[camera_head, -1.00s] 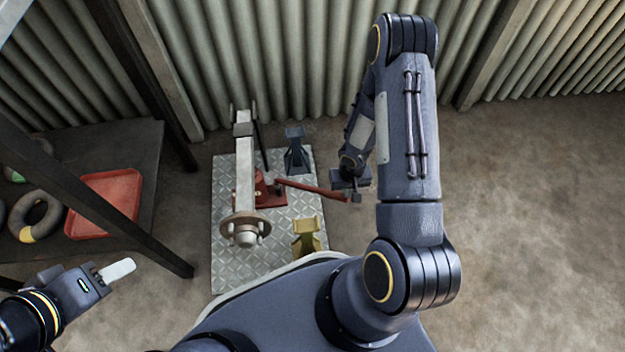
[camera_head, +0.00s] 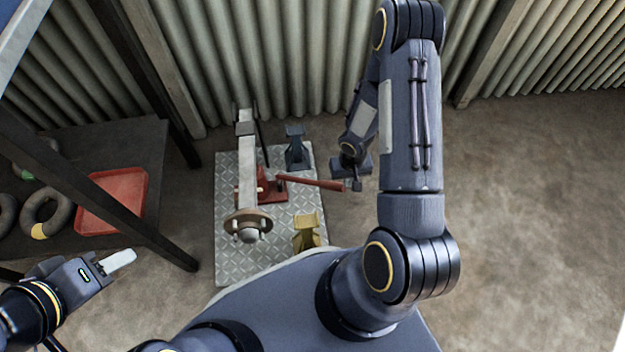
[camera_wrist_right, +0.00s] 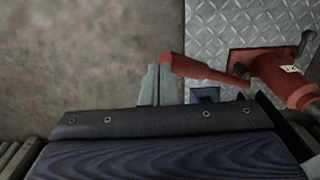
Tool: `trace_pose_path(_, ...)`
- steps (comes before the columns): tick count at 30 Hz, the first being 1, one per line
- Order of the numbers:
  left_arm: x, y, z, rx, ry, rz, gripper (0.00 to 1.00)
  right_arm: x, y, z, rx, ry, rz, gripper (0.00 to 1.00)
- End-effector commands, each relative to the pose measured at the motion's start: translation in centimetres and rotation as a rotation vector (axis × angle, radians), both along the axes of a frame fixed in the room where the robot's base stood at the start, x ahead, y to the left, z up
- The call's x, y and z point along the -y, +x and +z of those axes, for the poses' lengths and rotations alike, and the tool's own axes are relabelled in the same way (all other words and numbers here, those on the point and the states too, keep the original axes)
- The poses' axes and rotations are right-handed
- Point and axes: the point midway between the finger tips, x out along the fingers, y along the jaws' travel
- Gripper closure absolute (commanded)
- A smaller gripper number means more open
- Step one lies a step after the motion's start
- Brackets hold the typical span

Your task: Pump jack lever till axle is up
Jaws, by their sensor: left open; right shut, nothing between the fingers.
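The red jack (camera_head: 272,190) stands on a diamond-plate sheet, beside and partly beneath the grey axle (camera_head: 246,170), which ends in a round hub (camera_head: 248,226). The red jack lever (camera_head: 315,183) points right from the jack. It also shows in the right wrist view (camera_wrist_right: 205,69). My right gripper (camera_head: 356,184) is shut and empty at the lever's free end. In the wrist view its pale fingertips (camera_wrist_right: 155,84) are right beside that end; I cannot tell whether they touch. My left gripper (camera_head: 121,261) is open and empty, away at the lower left.
A blue stand (camera_head: 296,150) and a yellow stand (camera_head: 306,232) are on the metal plate (camera_head: 228,265). A dark bench (camera_head: 85,150) with a red tray (camera_head: 112,200) and ring-shaped parts is at left. Corrugated wall closes the back. Floor at right is clear.

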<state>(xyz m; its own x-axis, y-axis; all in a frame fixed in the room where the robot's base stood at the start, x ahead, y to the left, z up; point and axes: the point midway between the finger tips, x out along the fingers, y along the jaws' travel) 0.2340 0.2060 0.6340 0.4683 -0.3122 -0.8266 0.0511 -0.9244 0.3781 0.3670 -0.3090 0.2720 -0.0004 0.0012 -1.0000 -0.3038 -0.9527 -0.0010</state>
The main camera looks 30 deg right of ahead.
Motion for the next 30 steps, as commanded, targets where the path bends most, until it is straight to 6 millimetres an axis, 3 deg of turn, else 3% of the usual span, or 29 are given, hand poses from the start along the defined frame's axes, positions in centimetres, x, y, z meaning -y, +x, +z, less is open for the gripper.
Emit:
trace_pose_path(5, 0.0, 0.0, -0.6, 0.0, 0.0, 0.0, 0.55, 0.0, 0.0, -0.6, 0.0, 0.0, 0.0, 1.0)
trace_pose_path(25, 0.0, 0.0, -5.9, 0.0, 0.0, 0.0, 0.55, 0.0, 0.1, -6.1, 0.001, 0.001, 0.001, 1.0)
trace_pose_path(30, 0.0, 0.0, -6.3, 0.0, 0.0, 0.0, 0.55, -0.1, 0.1, -7.3, 0.002, 0.002, 0.002, 1.0)
